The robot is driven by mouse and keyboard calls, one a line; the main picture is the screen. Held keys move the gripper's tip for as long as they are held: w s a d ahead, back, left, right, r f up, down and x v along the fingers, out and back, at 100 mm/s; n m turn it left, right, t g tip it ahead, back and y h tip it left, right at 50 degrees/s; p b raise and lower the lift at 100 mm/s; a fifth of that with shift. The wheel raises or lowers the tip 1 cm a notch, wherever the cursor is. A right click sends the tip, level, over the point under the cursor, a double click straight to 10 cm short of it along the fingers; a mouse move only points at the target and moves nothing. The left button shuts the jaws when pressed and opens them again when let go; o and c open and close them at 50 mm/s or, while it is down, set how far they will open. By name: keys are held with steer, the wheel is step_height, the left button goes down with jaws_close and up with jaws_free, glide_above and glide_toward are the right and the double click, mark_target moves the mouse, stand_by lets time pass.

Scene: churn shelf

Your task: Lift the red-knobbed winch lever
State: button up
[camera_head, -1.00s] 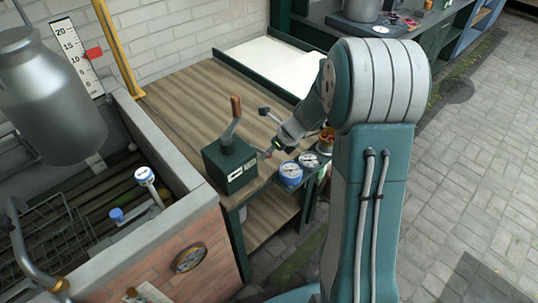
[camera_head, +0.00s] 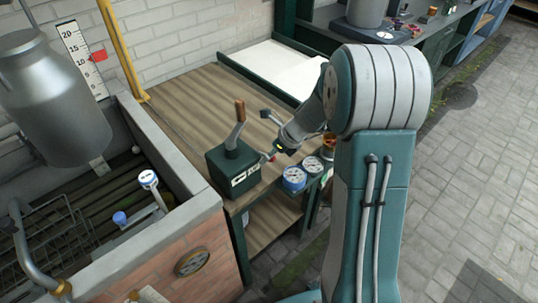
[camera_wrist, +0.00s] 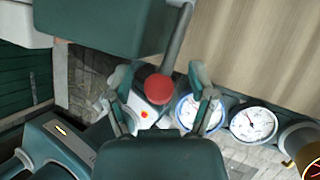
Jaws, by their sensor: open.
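The winch lever is a grey rod (camera_wrist: 179,42) ending in a round red knob (camera_wrist: 159,89) in the wrist view. It comes from the side of a dark green box (camera_head: 233,168) at the bench's front edge, which also fills the top left of the wrist view (camera_wrist: 105,22). My gripper (camera_wrist: 162,100) is open, with one finger on each side of the knob. I cannot tell whether a finger touches it. In the head view my gripper (camera_head: 272,154) is small beside the box's right side, and the knob is hard to make out there.
A brown-handled lever (camera_head: 240,111) stands up from the box top. A blue gauge (camera_head: 294,178) and a white-faced gauge (camera_wrist: 253,124) sit right of the knob. A brick-walled trough (camera_head: 150,250) stands left. The wooden bench top (camera_head: 190,105) behind the box is mostly bare.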

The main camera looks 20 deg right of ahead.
steer(key=shift+d, duration=0.1)
steer(key=v, duration=1.1)
steer(key=shift+d+r, duration=0.15)
steer(key=shift+r, duration=0.2)
steer(key=shift+s, duration=0.1)
